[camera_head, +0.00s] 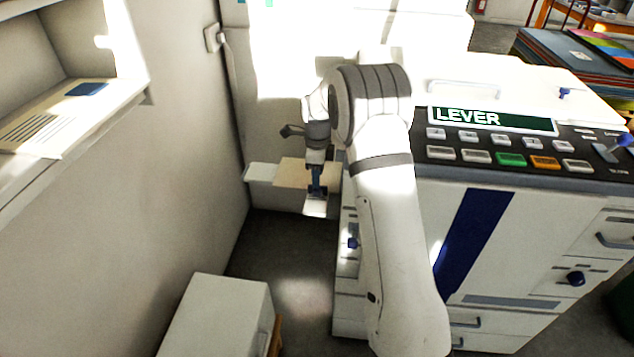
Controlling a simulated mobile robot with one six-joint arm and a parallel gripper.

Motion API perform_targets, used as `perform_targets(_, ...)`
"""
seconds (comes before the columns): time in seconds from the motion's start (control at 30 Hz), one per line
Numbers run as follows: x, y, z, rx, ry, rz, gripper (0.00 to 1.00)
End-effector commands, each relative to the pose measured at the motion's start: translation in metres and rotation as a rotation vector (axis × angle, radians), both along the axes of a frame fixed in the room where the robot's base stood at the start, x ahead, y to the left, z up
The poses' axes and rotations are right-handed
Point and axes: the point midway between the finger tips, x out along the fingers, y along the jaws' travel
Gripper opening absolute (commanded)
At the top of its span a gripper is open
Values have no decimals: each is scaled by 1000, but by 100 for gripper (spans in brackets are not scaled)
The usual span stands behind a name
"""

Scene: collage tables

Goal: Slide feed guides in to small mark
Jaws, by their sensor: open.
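The machine (500,225) is a white, copier-like box with a panel reading "LEVER". A feed tray (262,173) projects from its left side, with a tan sheet or board (291,174) on it. My gripper (316,178) is over the right part of this tray, pointing down, beyond my white arm. Its fingers are small and dark, and I cannot tell whether they touch anything. The small mark cannot be made out. My arm hides part of the machine's left side.
A wall with a shelf (70,115) stands at the left. A white box-like cabinet (218,315) stands on the floor at lower left. Bare floor (290,260) lies below the tray. Stacked coloured boards (575,65) are at the upper right.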

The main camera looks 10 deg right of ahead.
Motion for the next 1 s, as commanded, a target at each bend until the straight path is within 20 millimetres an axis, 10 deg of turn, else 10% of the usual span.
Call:
perform_targets(0.73,1,1,32,0,0,1,41)
perform_targets(1.0,1,1,100,1,-1,1,41)
